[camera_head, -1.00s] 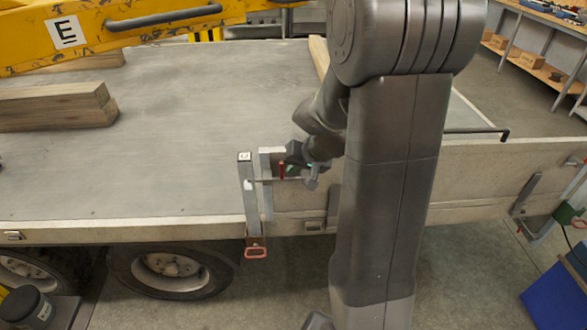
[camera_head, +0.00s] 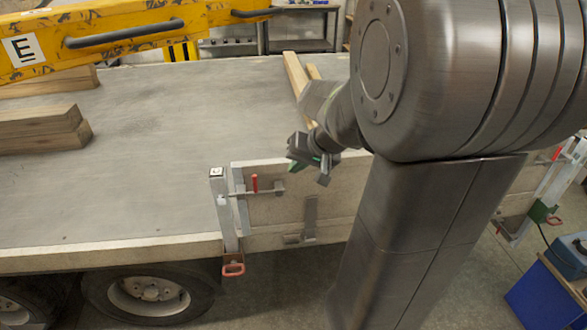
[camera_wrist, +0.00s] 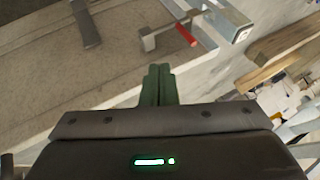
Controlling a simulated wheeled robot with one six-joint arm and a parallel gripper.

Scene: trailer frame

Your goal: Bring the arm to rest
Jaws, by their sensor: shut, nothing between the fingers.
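My gripper (camera_head: 318,168) is in the air just above and right of the side-board latch in the head view. It is apart from the latch. In the wrist view its two green fingers (camera_wrist: 158,84) are together with nothing between them. My arm's large links cover the right half of the head view. The latch has a red handle (camera_head: 254,183) on a metal rod beside the grey corner post (camera_head: 228,210). The red handle (camera_wrist: 186,35) also shows in the wrist view, beyond the fingertips.
The trailer's side board (camera_head: 275,215) stands upright right of the post. The flat grey bed (camera_head: 150,140) is mostly clear. Timber beams (camera_head: 40,130) lie at its left. A yellow boom (camera_head: 130,30) crosses the top left. A blue box (camera_head: 545,297) sits at the lower right.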

